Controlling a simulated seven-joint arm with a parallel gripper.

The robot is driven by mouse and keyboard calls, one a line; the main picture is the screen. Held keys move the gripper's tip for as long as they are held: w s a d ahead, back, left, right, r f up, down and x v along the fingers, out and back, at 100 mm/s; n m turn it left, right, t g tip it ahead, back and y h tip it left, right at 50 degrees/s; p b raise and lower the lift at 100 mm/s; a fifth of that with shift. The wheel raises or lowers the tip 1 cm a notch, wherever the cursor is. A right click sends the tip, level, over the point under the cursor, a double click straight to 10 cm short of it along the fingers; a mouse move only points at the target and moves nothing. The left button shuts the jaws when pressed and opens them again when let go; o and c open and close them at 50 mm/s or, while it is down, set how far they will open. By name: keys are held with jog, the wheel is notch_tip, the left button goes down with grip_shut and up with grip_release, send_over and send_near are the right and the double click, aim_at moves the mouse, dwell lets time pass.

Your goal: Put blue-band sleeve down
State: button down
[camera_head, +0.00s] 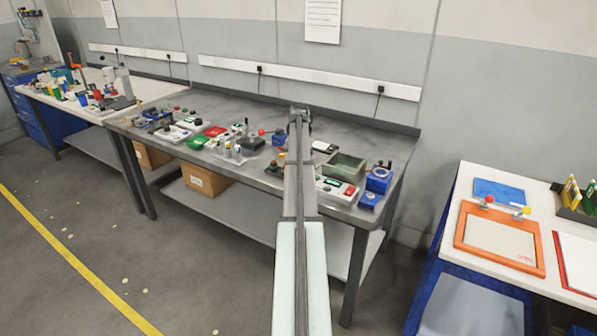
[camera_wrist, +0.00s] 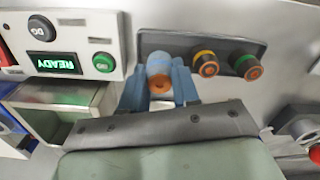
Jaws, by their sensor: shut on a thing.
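In the wrist view the blue-band sleeve (camera_wrist: 159,65) stands between the two blue-grey fingers of my gripper (camera_wrist: 160,88), which is shut on it. Its orange-brown end shows between the fingertips. It is at the left end of a dark rack (camera_wrist: 226,45); I cannot tell whether it sits in the rack or is held just off it. In the head view my arm reaches over the grey workbench (camera_head: 240,97) and hides the sleeve and the fingertips.
A yellow-band sleeve (camera_wrist: 205,62) and a green-band sleeve (camera_wrist: 247,67) stand close to the right in the rack. An open tray (camera_head: 343,168) stands on the bench.

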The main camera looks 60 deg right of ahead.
jog(key=shift+f, duration=1.55)
jog(key=shift+f, duration=0.15)
jog(key=c, duration=0.8)
grip_release()
notch_tip(320, 180, up, 12)
jog(key=shift+r, duration=0.2)
